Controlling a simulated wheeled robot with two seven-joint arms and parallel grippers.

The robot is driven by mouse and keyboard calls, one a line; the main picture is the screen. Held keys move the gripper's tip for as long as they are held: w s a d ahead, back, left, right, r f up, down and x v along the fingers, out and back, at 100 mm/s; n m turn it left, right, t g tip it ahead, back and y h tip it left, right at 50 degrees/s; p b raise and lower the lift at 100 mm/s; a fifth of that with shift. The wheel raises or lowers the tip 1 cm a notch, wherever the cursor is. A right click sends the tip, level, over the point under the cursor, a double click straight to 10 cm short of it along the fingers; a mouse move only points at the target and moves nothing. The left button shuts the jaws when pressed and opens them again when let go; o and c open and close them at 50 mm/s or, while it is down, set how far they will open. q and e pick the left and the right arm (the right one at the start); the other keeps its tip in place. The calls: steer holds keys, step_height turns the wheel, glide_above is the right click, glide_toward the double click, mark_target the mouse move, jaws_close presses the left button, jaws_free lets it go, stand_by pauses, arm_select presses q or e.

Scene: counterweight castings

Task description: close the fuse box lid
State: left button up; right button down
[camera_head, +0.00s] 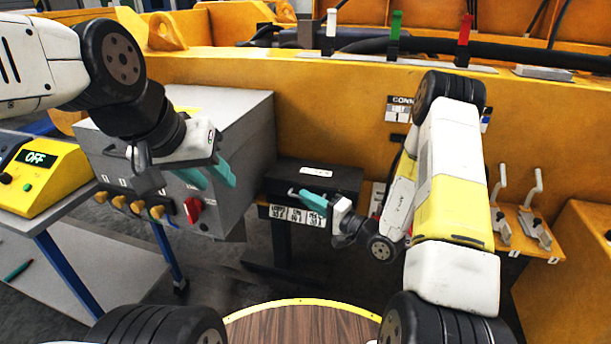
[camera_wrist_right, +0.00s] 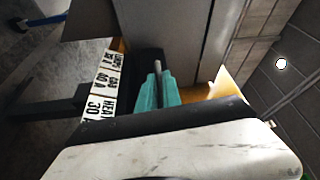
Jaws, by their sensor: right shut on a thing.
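The fuse box (camera_head: 345,178) is a black box with a white label on top, on a yellow shelf against the yellow wall. Its black lid looks about level in the head view; whether it is fully down I cannot tell. My right gripper (camera_head: 313,198) is at the front of the box, its teal fingers shut on the grey lid handle (camera_head: 292,191). In the right wrist view the handle (camera_wrist_right: 158,67) sticks out from between the fingers (camera_wrist_right: 157,92). My left gripper (camera_head: 208,177) is open and empty in front of the grey cabinet.
Fuse labels (camera_head: 297,215) line the shelf front below the box. The grey cabinet (camera_head: 245,130) with knobs and a red switch stands left of it. A yellow device (camera_head: 45,175) reading OFF is at far left. Toggle clamps (camera_head: 536,215) are at right.

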steer(key=shift+s+f, duration=0.15)
steer(key=shift+f, duration=1.45)
steer(key=shift+f, duration=0.15)
steer(key=c, duration=1.8)
jaws_free()
steer(key=v, duration=0.7)
steer(key=shift+s+d, duration=0.2)
steer(key=shift+d, duration=0.1)
steer(key=shift+r, duration=0.25)
